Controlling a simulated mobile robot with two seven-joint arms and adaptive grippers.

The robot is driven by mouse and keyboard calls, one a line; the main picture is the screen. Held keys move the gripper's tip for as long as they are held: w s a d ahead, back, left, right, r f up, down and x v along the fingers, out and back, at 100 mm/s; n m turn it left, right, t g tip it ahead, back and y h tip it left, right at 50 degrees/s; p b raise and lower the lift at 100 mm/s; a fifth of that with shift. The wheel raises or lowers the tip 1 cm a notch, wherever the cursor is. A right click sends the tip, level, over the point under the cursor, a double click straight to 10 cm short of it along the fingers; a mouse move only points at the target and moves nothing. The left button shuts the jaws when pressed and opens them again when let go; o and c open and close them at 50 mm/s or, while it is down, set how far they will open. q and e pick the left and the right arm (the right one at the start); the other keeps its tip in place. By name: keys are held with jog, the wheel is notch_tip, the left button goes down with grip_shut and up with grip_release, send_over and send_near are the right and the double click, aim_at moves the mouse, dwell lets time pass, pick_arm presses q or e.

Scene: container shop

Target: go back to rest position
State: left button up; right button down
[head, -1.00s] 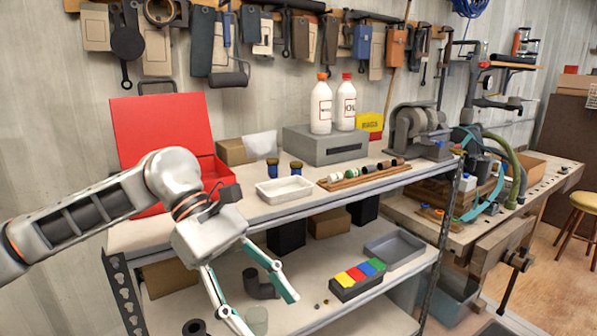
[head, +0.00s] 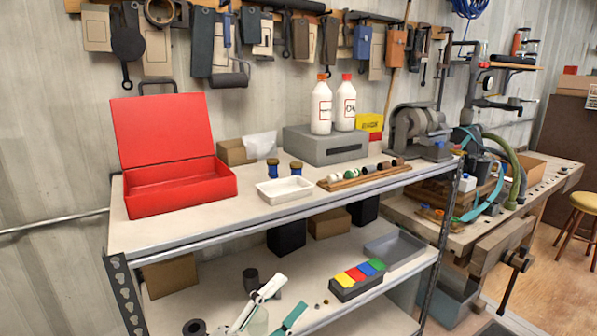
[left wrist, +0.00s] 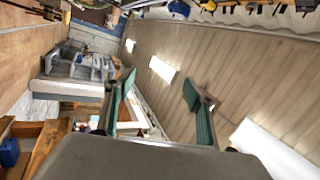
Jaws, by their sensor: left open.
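My left gripper (head: 292,293) shows at the bottom of the head view, in front of the lower shelf. Its two teal and white fingers are spread apart, with nothing between them. The rest of the left arm is out of the head view. In the left wrist view the open fingers (left wrist: 158,88) frame empty space, with wooden floor boards beyond. My right gripper is not in either view.
The shelf's upper board (head: 230,212) carries an open red box (head: 178,187), a white tray (head: 285,190) and two bottles (head: 321,108) on a grey case. The lower shelf holds coloured blocks (head: 350,281) and a grey tray (head: 394,247). A workbench (head: 545,182) stands at right.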

pick_arm(q)
jog(key=s+a+f+n+y, duration=0.1)
jog(key=a+f+n+y, duration=0.35)
jog(key=f, duration=0.25)
jog(key=s+a+f+n+t+y, duration=0.1)
jog(key=a+f+n+y, duration=0.2)
jog(key=f+n, duration=0.3)
jog(key=s+a+f+n+y, duration=0.1)
jog(key=a+f+n+y, duration=0.3)
jog(key=f, duration=0.4)
jog(key=s+a+f+n+g+y, duration=0.2)
jog(key=s+a+f+n, duration=0.1)
jog(key=s+f, duration=0.5)
jog(key=s+a+f+n+g+y, duration=0.2)
jog(key=s+a+f, duration=0.3)
jog(key=s+f, duration=0.3)
jog(key=shift+a+f+n+g, duration=0.2)
jog(key=shift+f+n+g, duration=0.65)
jog(key=shift+f, duration=0.1)
